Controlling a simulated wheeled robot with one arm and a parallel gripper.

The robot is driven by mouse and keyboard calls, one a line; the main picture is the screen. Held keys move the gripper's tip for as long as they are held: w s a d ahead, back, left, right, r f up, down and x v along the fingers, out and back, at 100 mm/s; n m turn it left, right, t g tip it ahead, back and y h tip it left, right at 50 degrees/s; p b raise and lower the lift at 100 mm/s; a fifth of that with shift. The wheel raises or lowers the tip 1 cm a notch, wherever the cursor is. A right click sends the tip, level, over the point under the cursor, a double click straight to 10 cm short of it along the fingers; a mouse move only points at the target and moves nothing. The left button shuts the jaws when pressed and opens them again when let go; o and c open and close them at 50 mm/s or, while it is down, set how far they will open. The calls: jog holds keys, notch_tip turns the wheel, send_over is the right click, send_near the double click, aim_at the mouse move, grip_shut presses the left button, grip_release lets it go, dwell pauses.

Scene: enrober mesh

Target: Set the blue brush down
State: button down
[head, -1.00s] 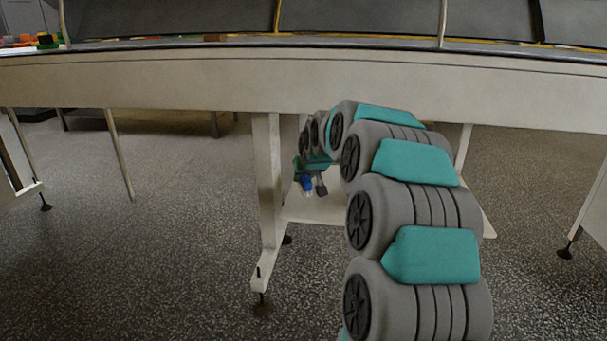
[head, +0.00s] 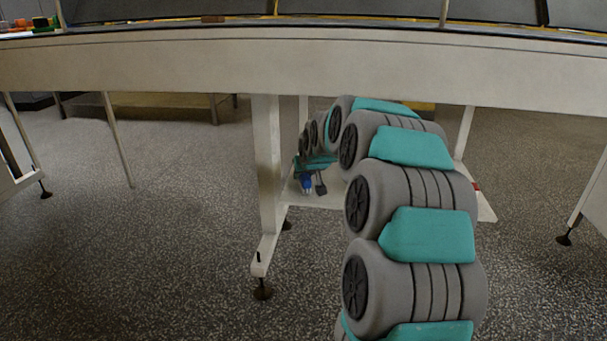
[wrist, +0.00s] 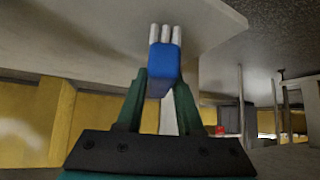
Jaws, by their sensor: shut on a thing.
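The blue brush (head: 307,184) is small in the head view, hanging at the end of my arm under the long table. In the wrist view the brush (wrist: 164,62) shows a blue body and several white bristle tufts pointing up the picture. My gripper (wrist: 163,92) is shut on the brush between its two green fingers. The gripper (head: 314,180) also shows in the head view, partly hidden by my arm. A pale low shelf (head: 328,202) lies behind and below the brush in the head view. I cannot tell whether the bristles touch it.
The long pale table (head: 140,66) spans the view above my gripper. Its white leg (head: 266,165) stands just left of the brush. A small red thing (head: 476,187) shows at the shelf's right. Speckled floor (head: 150,240) is open on the left.

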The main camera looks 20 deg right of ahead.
jog(key=shift+f, duration=0.55)
jog(key=shift+c, duration=2.3)
grip_release()
jog(key=shift+r, duration=0.1)
